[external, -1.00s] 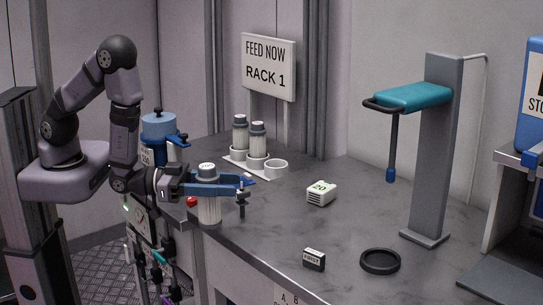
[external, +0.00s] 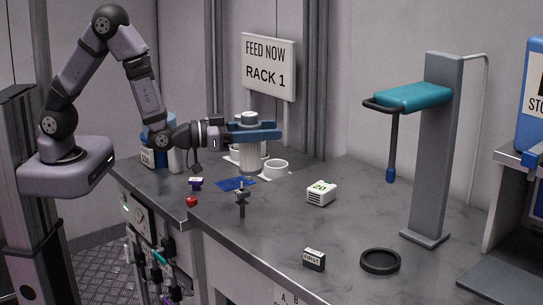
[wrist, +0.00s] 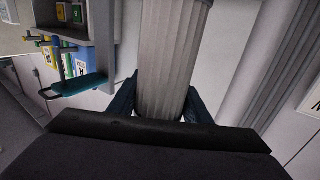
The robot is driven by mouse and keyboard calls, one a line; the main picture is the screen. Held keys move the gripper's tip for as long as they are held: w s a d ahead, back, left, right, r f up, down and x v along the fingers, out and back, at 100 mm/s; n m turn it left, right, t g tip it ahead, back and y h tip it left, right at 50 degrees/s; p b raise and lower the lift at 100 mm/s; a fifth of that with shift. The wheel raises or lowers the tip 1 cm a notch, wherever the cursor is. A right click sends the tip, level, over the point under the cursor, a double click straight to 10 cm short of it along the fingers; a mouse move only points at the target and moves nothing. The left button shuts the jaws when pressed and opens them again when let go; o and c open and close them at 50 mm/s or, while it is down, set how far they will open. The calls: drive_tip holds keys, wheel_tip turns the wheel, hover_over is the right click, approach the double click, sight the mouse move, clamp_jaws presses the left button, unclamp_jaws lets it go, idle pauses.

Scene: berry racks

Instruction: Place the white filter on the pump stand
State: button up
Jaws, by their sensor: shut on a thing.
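My gripper (external: 272,132) has its blue jaws shut around a white ribbed canister (external: 249,157), likely the white filter. The canister is upright, held in front of the white rack of cups (external: 276,168); I cannot tell its exact height above the table. In the wrist view the ribbed canister (wrist: 172,60) stands between the two jaws. A grey column stand (external: 436,160) with a teal arm (external: 412,97) is at the right, apart from my gripper; it may be the pump stand. The teal arm also shows in the wrist view (wrist: 75,88).
A small dark post (external: 242,200) and a red button (external: 191,201) are near the front edge. The middle table is mostly clear.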

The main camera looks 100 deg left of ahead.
drive_tip(key=s+a+f+n+g+y+b, duration=0.2)
drive_tip(key=a+n+g+y, duration=0.15)
drive_tip(key=a, duration=0.65)
drive_tip(key=s+a+f+n+g+y+b, duration=0.1)
drive_tip(key=s+a+n+g+y+b, duration=0.3)
drive_tip(key=a, duration=0.7)
drive_tip(key=s+a+f+n+g+y+b, duration=0.2)
drive_tip(key=s+a+n+g+y, duration=0.15)
drive_tip(key=s+a, duration=0.4)
drive_tip(key=s+a+f+n+g+y+b, duration=0.25)
drive_tip(key=s+a+g, duration=0.25)
drive_tip(key=a, duration=0.6)
wheel_tip(320, 180, down, 10)
drive_tip(key=shift+a+r+p, duration=0.15)
drive_tip(key=shift+r+p, duration=0.05)
drive_tip(key=shift+p, duration=0.2)
drive_tip(key=shift+f+h, duration=0.15)
drive_tip(key=shift+h, duration=0.1)
drive_tip(key=o, duration=1.2)
drive_tip(key=shift+n, duration=0.25)
